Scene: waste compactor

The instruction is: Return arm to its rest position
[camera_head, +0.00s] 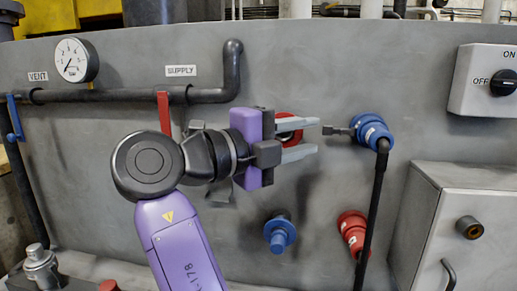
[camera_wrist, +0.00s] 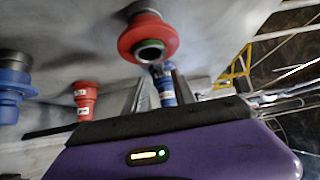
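My gripper (camera_head: 314,138) is in the middle of the head view, pointing right, in front of the grey panel (camera_head: 330,80). Its two grey fingers are apart, with nothing visibly held between them. A red round connector (camera_head: 288,126) is partly hidden behind the upper finger. In the wrist view a red ring-shaped connector (camera_wrist: 149,40) is close above the fingers, and a blue connector (camera_wrist: 164,84) shows between them, farther off. I cannot tell whether a finger touches the panel or a connector. My arm is bent in front of the panel.
A blue plug (camera_head: 372,131) with a hanging black cable is right of my fingertips. A blue connector (camera_head: 279,233) and a red one (camera_head: 352,231) are below. A red-handled valve (camera_head: 164,112) and pipe are upper left. A grey box (camera_head: 470,225) stands at right, below a switch (camera_head: 487,82).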

